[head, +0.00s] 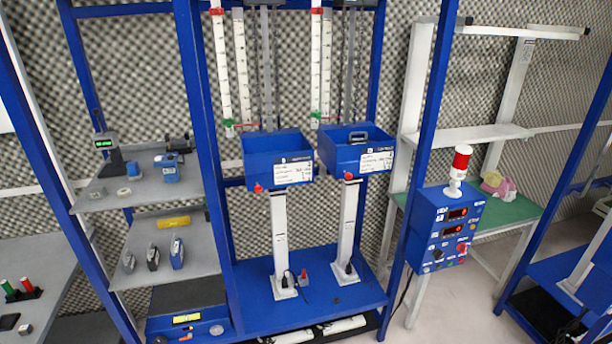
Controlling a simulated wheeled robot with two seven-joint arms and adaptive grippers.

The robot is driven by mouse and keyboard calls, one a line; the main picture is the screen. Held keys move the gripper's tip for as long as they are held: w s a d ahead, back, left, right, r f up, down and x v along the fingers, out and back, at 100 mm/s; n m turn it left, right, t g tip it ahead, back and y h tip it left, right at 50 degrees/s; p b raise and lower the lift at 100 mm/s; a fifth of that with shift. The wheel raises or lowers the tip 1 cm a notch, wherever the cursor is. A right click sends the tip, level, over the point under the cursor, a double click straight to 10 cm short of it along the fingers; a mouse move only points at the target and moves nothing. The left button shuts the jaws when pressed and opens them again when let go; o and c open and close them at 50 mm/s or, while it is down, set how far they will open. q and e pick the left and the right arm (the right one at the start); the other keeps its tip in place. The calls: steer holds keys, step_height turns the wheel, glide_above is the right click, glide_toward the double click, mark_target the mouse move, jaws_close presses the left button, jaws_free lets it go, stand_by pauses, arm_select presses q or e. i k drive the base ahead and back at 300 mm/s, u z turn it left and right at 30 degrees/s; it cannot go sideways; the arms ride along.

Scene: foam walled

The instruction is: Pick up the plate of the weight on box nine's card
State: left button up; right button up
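Two blue open boxes stand side by side in the middle of the blue rig, each on a white post. The left box (262,150) has a white card (294,172) on its front. The right box (343,157) also has a white card (377,160), and a dark handle-like piece shows at its top. The print on both cards is too small to read, so I cannot tell which box is nine. I cannot make out any item as a weight plate. Neither of my grippers is in view.
The upper grey shelf (110,201) holds a device with a green display (104,145) and a blue device (170,170). The lower shelf (195,262) holds a yellow cylinder (173,222) and several dark upright pieces. A blue control box (436,245) with a red lamp (461,160) stands right.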

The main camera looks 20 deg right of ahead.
mark_target(177, 254)
steer(key=z, duration=1.5)
steer(key=i, duration=1.65)
steer(key=u, duration=3)
